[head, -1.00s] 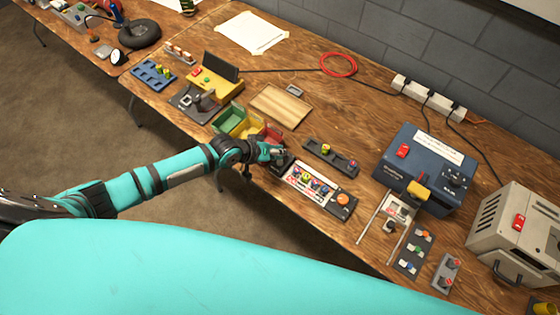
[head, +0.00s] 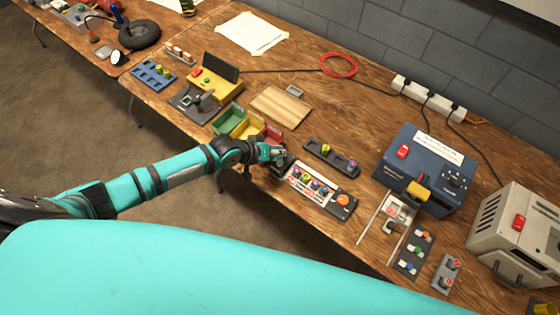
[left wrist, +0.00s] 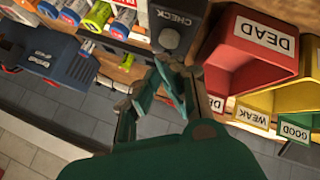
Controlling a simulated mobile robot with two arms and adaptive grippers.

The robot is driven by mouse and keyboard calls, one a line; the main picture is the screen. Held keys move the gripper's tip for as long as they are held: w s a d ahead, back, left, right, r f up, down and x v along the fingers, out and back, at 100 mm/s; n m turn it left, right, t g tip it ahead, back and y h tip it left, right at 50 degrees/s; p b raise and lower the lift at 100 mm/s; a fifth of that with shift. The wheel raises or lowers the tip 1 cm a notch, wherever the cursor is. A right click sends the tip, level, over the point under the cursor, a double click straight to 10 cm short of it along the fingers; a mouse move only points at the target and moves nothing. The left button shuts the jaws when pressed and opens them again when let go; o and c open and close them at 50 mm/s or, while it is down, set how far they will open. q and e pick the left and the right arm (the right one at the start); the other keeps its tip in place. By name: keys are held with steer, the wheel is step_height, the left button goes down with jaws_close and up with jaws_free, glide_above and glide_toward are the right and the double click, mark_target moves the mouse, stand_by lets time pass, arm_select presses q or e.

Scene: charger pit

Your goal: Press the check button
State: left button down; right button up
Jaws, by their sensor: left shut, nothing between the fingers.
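The check button (left wrist: 170,38) is a round dark grey knob on a dark box (left wrist: 185,12) marked CHECK, at the top middle of the left wrist view. In the head view the dark box (head: 283,168) is partly hidden by my gripper. My left gripper (left wrist: 167,72) is shut and empty, its fingertips just below the button in the left wrist view. I cannot tell whether they touch it. In the head view the left gripper (head: 278,155) is at the table's front edge, beside the box. My right gripper is not in view.
Red DEAD (left wrist: 255,45), yellow WEAK (left wrist: 252,108) and green GOOD (left wrist: 294,132) bins stand close beside the box. On its other side is a white panel (head: 297,182) with several batteries and an orange button (head: 343,200). A dark battery rack (head: 325,155) lies behind.

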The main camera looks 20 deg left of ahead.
arm_select(q)
steer(key=shift+f, duration=0.2)
steer(key=shift+f, duration=0.25)
steer(key=shift+f+b, duration=0.4)
steer(key=shift+b, duration=0.15)
stand_by(0.3)
stand_by(0.4)
steer(key=shift+r+p, duration=0.85)
steer(key=shift+r, duration=0.1)
step_height(320, 180, up, 5)
steer(key=p, duration=0.5)
